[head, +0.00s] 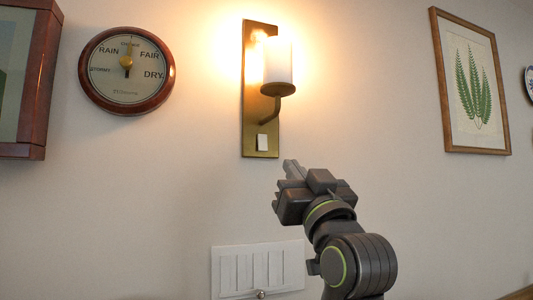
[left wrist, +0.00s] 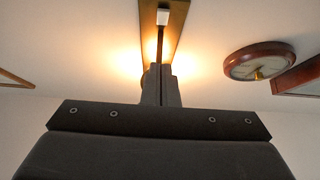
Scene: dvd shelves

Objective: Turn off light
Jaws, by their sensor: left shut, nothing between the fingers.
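A brass wall lamp (head: 248,95) with a pale cylindrical shade (head: 278,62) glows on the wall in the head view. A small white switch (head: 262,142) sits low on its backplate. My left gripper (head: 289,167) is shut and empty, just below and right of the switch in the head view. In the left wrist view the shut fingers (left wrist: 161,84) point toward the lamp's backplate (left wrist: 148,17), and the white switch (left wrist: 163,17) shows above them. A gap shows between fingertips and switch. My right gripper is in neither view.
A round barometer (head: 110,90) hangs left of the lamp, beside a wooden cabinet (head: 40,90). A framed fern picture (head: 440,80) hangs at right. A white panel with several slats (head: 300,262) is on the wall below the lamp.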

